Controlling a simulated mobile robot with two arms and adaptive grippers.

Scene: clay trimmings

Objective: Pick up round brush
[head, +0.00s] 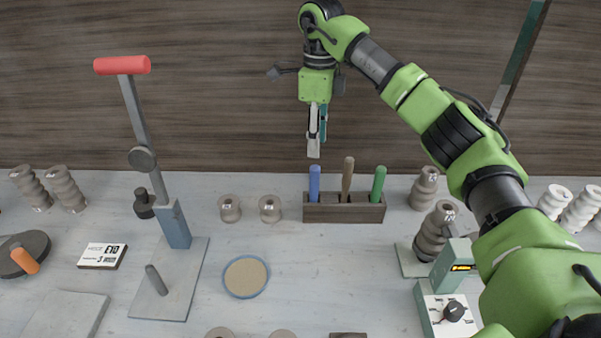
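A wooden holder (344,213) stands at the back of the table with three upright handles in it: a blue handle (314,183) at left, a brown handle (347,178) in the middle and a green handle (378,183) at right. Their lower ends are hidden in the holder, so I cannot tell which is the round brush. My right gripper (314,152) points down, above and apart from the blue handle. Its fingers are seen nearly edge-on and overlap, so their opening is unclear. I see nothing held in it. My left gripper is out of view.
A lever press (167,284) with a red grip stands at left. A round tan dish (245,277) lies at centre. Ribbed clay pieces (425,188) and a green-and-white device (446,306) are at right. The table before the holder is mostly clear.

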